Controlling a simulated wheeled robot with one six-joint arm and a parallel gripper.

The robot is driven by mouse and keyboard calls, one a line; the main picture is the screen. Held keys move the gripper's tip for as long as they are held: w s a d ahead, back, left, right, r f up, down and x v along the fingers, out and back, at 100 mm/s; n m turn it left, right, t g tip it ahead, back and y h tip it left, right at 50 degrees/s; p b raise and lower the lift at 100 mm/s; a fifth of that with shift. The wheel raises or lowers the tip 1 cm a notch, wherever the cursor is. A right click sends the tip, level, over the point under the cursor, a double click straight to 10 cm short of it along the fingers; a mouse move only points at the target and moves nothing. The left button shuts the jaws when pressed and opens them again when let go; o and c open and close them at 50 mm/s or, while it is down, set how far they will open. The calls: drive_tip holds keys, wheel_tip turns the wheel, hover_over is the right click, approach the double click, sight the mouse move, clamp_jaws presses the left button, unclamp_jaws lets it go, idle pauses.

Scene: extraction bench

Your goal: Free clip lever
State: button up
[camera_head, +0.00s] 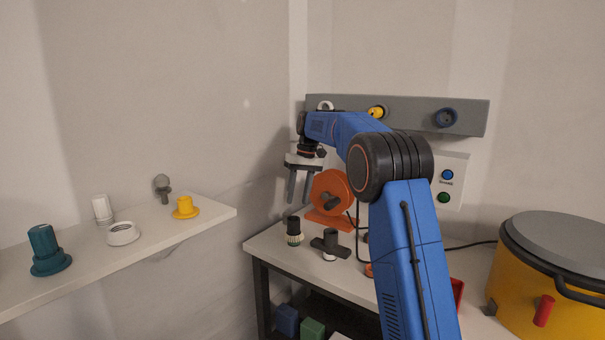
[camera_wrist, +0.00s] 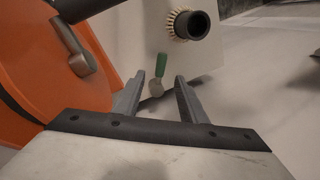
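In the wrist view, a small lever with a green handle (camera_wrist: 161,65) and a grey metal base (camera_wrist: 155,88) shows beyond my fingertips, near the edge of a pale surface. I cannot tell for sure whether it is the clip lever. I cannot make it out in the head view. My gripper (camera_head: 298,200) hangs fingers down above the bench's back left part, left of the orange reel (camera_head: 321,186). In the wrist view my gripper (camera_wrist: 159,76) is open, with nothing seen held between its fingers.
The reel (camera_wrist: 60,95) with a grey crank (camera_wrist: 78,50) is close on the left. A black bristle-ringed fitting (camera_head: 293,226) and a dark T-shaped part (camera_head: 330,241) stand on the bench (camera_head: 277,244). A yellow drum (camera_head: 530,285) is at right; a shelf (camera_head: 150,250) at left.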

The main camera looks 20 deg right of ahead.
wheel_tip(320, 180, up, 9)
drive_tip(key=d, duration=0.2)
drive_tip(key=shift+w+r, duration=0.1)
idle(0.4)
drive_tip(key=s+a+m+t+h, duration=0.1)
drive_tip(key=s+a+t, duration=0.15)
drive_tip(key=s, duration=2.65)
drive_tip(key=s+f+t, duration=0.1)
drive_tip(key=s+f, duration=0.8)
drive_tip(key=s, duration=0.4)
drive_tip(key=s+f+t+h, duration=0.1)
drive_tip(key=s+f, duration=0.8)
drive_tip(key=s, duration=0.4)
drive_tip(key=shift+s+f, duration=0.25)
drive_tip(key=shift+f, duration=0.1)
